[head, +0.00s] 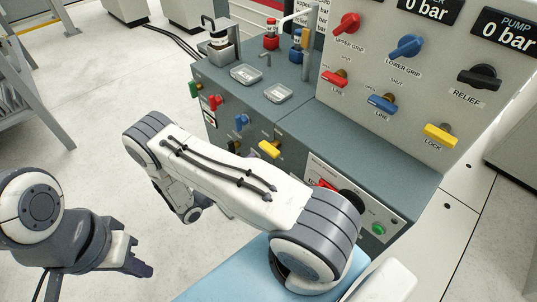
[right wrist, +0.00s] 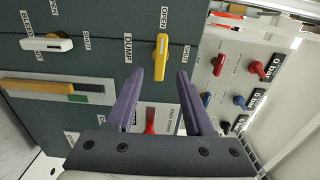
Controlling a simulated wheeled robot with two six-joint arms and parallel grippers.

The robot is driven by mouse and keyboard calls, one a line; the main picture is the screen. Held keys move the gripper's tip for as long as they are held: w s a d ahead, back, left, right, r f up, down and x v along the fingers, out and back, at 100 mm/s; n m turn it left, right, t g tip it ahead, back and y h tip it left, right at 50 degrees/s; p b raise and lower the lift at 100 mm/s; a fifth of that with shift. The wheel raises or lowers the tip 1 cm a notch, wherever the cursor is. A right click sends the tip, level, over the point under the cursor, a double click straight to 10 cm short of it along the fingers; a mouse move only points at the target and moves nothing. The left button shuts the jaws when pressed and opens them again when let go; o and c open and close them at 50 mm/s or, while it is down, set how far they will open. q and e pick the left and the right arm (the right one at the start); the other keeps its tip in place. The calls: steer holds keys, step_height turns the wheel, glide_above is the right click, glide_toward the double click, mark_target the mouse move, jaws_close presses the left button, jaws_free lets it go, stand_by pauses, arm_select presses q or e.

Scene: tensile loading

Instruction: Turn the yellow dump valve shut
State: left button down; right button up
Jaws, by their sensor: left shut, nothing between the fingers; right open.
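The yellow dump valve handle (head: 269,149) is on the front of the grey cabinet in the head view. In the right wrist view the yellow handle (right wrist: 161,55) stands beside the DUMP label. It lies lengthwise towards the OPEN label, with SHUT to its side. My right gripper (right wrist: 160,76) is open, its purple fingertips either side of the handle's near end in the picture. I cannot tell whether they touch it. My left gripper (head: 143,268) is shut and empty, low at the left, away from the cabinet.
Green (head: 194,90), red (head: 214,102) and blue (head: 241,122) handles sit near the dump valve on the cabinet front. A yellow LOCK handle (head: 440,136) is on the upright panel. A white handle (right wrist: 47,44) is left in the right wrist view.

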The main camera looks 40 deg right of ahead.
mark_target(266, 151)
steer(key=d, duration=0.3)
steer(key=d+b, duration=0.1)
steer(key=d, duration=0.5)
steer(key=shift+w+d, duration=0.1)
steer(key=shift+w, duration=0.25)
steer(key=shift+c, duration=0.3)
jaws_close()
